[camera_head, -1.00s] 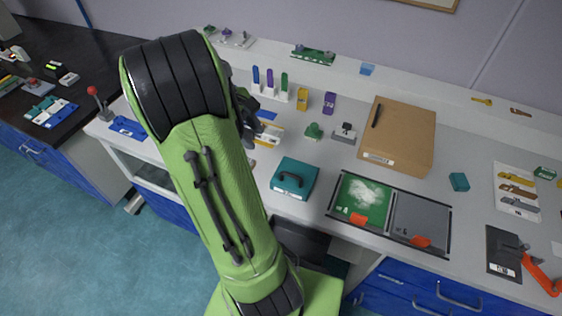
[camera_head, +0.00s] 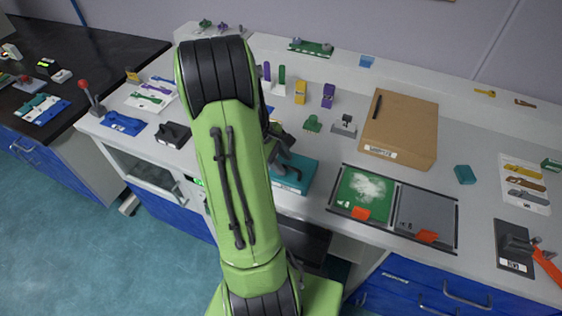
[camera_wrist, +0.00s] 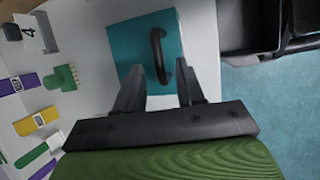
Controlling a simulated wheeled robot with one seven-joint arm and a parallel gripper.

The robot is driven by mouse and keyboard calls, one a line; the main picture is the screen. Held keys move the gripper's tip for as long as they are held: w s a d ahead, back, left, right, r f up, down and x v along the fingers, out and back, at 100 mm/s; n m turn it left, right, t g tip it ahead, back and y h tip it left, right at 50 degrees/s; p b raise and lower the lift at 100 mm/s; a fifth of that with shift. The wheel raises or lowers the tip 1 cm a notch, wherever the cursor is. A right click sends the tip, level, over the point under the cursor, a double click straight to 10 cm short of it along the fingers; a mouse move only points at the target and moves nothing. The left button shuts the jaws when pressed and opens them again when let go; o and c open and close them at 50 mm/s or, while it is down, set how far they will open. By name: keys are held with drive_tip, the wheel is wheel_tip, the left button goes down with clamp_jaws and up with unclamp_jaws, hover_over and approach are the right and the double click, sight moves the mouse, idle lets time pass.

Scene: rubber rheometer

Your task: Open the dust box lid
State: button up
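The teal box (camera_head: 297,176) with a white label on its front, which I take to be the dust box, stands near the front edge of the bench. My arm and gripper partly cover it in the head view. In the wrist view the teal lid (camera_wrist: 133,45) is shut, and a black arched handle (camera_wrist: 159,56) stands on it. My gripper (camera_wrist: 160,84) is open and empty. Its two fingers point at the lid, with the near end of the handle roughly between them. I cannot tell whether they touch it.
A cardboard box (camera_head: 402,125) stands at the back, right of the teal box. A tray (camera_head: 367,193) with white powder lies to the right. A green block (camera_wrist: 62,78) and purple and yellow pieces lie beside the box. The floor is open in front.

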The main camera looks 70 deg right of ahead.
clamp_jaws()
drive_tip(key=shift+r, duration=0.15)
